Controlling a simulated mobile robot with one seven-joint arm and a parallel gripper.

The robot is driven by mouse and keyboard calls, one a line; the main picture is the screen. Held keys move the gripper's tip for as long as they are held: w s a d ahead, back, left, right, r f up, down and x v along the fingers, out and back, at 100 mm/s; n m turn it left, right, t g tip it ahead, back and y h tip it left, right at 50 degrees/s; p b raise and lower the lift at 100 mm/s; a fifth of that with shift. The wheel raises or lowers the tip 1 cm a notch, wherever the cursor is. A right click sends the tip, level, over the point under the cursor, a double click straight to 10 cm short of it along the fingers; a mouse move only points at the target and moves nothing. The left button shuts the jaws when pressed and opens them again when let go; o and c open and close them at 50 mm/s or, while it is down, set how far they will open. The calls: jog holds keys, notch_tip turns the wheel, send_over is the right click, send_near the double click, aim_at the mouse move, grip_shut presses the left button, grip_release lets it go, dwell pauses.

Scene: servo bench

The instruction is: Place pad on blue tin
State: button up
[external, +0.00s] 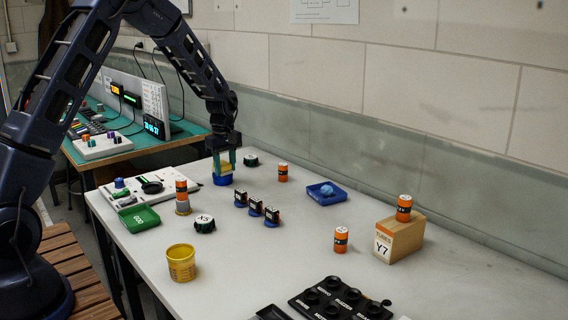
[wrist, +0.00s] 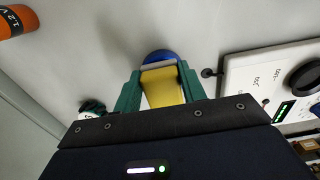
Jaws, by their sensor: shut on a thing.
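My gripper (external: 225,157) points down at the back left of the bench and is shut on the yellow pad (external: 224,168). In the wrist view the pad (wrist: 164,86) sits between the green fingers (wrist: 160,88), with a pale layer along its far edge.
A white panel device (external: 150,188) lies to the left, with an orange cell on a stand (external: 181,187) in front of it. Several small dark blocks (external: 255,206) stand to the front right.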

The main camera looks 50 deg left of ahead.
aim_at(222, 164)
jog(key=o, duration=1)
jog(key=shift+c, duration=0.2)
notch_tip(222, 164, up, 12)
jog(key=s+d+r+m+t, duration=0.1)
jog(key=s+d+r+m, duration=0.3)
jog(key=s+d+r, duration=0.6)
jog(key=s+d+r+m+t, duration=0.1)
jog(key=s+d+r+m, duration=0.2)
jog(key=s, duration=0.4)
jog(key=s+d+r+m+t, duration=0.1)
jog(key=s+d+r+m, duration=0.25)
jog(key=s, duration=0.35)
jog(key=s+d+r+m, duration=0.3)
jog(key=s, duration=0.4)
jog(key=s+d+f+m, duration=0.1)
jog(key=s+m, duration=0.1)
jog(key=s, duration=0.4)
jog(key=s+d+f+m+t, duration=0.1)
jog(key=s+d+m, duration=0.1)
jog(key=s, duration=0.4)
jog(key=shift+d+t, duration=0.3)
